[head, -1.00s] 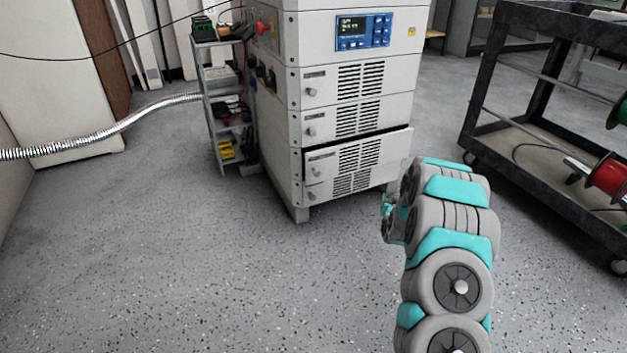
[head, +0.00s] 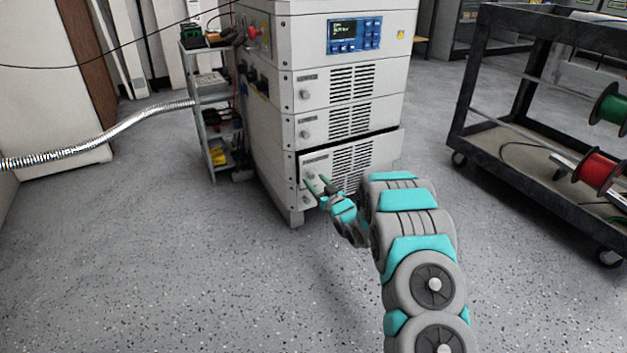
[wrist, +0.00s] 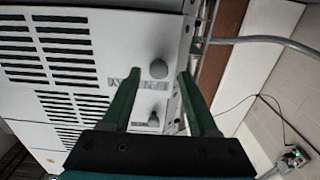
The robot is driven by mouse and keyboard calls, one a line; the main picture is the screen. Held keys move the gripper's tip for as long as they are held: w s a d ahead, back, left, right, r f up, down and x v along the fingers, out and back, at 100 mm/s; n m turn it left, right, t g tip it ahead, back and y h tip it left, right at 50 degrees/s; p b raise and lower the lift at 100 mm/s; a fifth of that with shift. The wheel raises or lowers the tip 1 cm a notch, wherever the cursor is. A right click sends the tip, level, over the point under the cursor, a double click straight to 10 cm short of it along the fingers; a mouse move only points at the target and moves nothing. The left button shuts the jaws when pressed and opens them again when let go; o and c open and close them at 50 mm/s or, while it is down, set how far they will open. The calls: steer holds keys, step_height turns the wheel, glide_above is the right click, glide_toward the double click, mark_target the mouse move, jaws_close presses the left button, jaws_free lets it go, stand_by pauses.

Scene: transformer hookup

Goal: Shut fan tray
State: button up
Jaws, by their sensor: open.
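The fan tray (head: 347,158) is the lowest vented drawer I can make out in the grey cabinet. It sticks out a little from the front, with a dark gap along its top edge. My gripper (head: 318,183) is open at the left part of the tray front, its two green fingers pointing at it. In the wrist view, which looks turned over, a round knob (wrist: 158,69) shows between the open fingertips (wrist: 160,76). I cannot tell whether the fingers touch the tray. My arm hides the tray's lower right part.
The cabinet (head: 350,85) has closed vented drawers above and a blue display panel (head: 355,35). A small grey shelf (head: 208,100) stands at its left. A dark cart (head: 520,130) with wire spools stands at right. The floor in front (head: 180,270) is clear.

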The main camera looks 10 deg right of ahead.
steer(key=shift+x, duration=1.1)
steer(key=shift+c, duration=0.2)
jaws_close()
stand_by(0.4)
